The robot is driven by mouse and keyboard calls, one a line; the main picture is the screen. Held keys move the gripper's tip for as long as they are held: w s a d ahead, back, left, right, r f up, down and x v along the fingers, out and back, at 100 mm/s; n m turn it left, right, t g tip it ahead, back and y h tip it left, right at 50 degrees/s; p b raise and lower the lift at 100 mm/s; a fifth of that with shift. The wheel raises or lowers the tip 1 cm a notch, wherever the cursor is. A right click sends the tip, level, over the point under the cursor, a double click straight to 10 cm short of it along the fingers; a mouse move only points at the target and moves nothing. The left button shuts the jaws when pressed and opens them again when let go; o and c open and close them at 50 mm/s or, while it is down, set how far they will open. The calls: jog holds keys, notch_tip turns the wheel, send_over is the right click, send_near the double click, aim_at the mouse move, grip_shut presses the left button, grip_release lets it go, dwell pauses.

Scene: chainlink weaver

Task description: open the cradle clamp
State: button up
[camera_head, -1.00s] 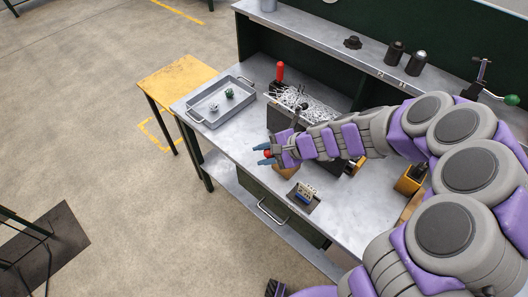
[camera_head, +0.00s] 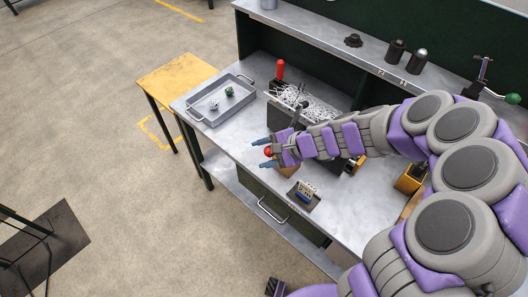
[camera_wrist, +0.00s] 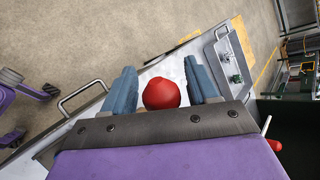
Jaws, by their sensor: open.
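My gripper (camera_head: 260,153) is over the workbench with its two blue fingers spread apart. A round red knob (camera_head: 268,152) sits between the fingers in the head view. In the wrist view the red knob (camera_wrist: 161,93) is between the open fingers, with a gap on each side. I cannot see what the knob is attached to, as my gripper and arm cover that area. The cradle clamp itself cannot be made out clearly. A dark rod with a rounded end (camera_head: 304,104) rises just behind my gripper.
A grey tray (camera_head: 203,118) with small parts is at the bench's left end. A bin of white links (camera_head: 318,108) and a red handle (camera_head: 280,71) stand behind my gripper. A small block with pegs (camera_head: 305,192) is near the front edge. The bench between tray and gripper is clear.

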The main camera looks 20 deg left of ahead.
jog(key=p+v, duration=0.3)
jog(key=v, duration=1.4)
jog(key=shift+p, duration=0.4)
jog(key=shift+d+r, duration=0.1)
